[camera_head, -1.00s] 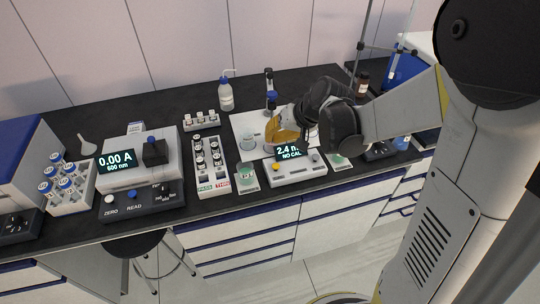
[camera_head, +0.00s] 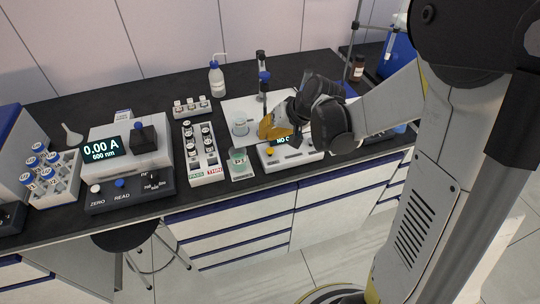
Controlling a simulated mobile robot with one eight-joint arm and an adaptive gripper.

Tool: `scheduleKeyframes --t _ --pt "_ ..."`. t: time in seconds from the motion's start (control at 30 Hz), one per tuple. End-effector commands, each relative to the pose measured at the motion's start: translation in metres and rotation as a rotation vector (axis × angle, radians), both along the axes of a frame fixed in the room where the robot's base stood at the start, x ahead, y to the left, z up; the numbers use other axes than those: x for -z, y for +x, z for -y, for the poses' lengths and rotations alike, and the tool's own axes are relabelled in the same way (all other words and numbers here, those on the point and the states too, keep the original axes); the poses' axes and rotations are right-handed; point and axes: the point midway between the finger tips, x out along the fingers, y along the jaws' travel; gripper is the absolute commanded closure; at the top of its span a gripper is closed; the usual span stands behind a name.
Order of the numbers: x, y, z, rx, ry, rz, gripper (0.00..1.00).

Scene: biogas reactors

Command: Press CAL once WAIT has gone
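The white meter (camera_head: 308,154) stands near the bench's front edge. Its dark display (camera_head: 285,141) is partly covered by my gripper; the visible bit starts "NO C", and the line above is hidden. No WAIT text shows in the visible part. A yellow-orange button (camera_head: 270,152) sits on the meter's left front; its label is too small to read, so I cannot tell which control is CAL. My gripper (camera_head: 266,129), with yellow-orange fingers, hangs just behind and above the display. I cannot tell whether its fingers are open or shut.
A photometer (camera_head: 125,150) reads 0.00 A.

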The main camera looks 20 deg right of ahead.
Motion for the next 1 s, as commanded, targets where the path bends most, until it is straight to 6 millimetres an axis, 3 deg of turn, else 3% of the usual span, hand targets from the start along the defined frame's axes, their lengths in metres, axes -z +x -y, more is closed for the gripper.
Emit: scheduleKeyframes --t 0.03,0.23,1.0 --pt "0.013 0.000 0.000 0.000 0.000 0.000 1.00" --pt "0.029 0.000 0.000 0.000 0.000 0.000 1.00" --pt "0.029 0.000 0.000 0.000 0.000 0.000 1.00"
